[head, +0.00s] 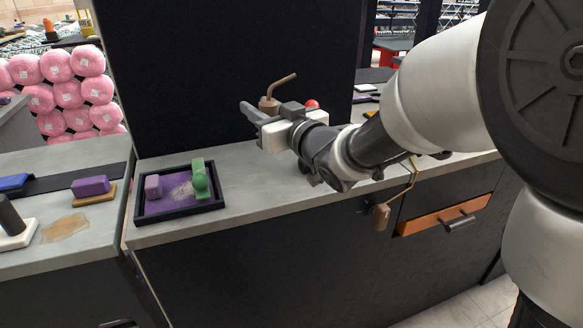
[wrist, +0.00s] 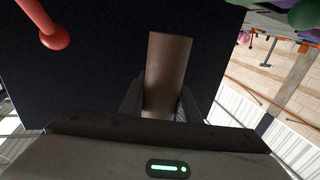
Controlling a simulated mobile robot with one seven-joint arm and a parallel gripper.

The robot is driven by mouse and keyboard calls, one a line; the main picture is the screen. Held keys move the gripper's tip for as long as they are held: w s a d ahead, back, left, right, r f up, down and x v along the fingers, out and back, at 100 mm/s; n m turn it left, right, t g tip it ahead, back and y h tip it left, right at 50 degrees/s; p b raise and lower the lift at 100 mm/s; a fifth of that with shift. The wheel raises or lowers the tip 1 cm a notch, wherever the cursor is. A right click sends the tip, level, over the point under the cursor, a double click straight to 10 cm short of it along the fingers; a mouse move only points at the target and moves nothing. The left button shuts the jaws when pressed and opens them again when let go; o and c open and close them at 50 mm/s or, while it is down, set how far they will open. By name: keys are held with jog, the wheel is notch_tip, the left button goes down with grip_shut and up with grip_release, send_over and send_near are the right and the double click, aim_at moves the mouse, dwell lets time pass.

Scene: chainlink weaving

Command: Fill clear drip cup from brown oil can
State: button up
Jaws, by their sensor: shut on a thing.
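The brown oil can (head: 269,104) is in my gripper (head: 256,112), raised above the counter in the head view. Its thin bent spout points up and to the right, and the can looks about upright. Much of its body is hidden by my gripper. In the wrist view the brown can (wrist: 167,75) stands between the two dark fingers of my gripper (wrist: 162,108), which are shut on it. I cannot make out the clear drip cup in either view.
A black-rimmed tray (head: 138,211) with purple lining holds a lilac block and a green piece. A red ball (head: 312,104) shows behind my gripper. An orange-fronted drawer (head: 420,224) is below the counter (head: 255,190). At left are a purple block (head: 90,186) and a brown stain (head: 64,227).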

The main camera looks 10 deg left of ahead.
notch_tip(320, 180, down, 10)
jog(key=b, duration=0.3)
jog(key=shift+r, duration=0.2)
jog(key=shift+f+b, duration=0.25)
jog(key=shift+b, duration=0.1)
jog(key=o, duration=1.1)
jog(key=shift+o, duration=0.2)
jog(key=shift+r+p, duration=0.15)
jog(key=shift+p, duration=0.25)
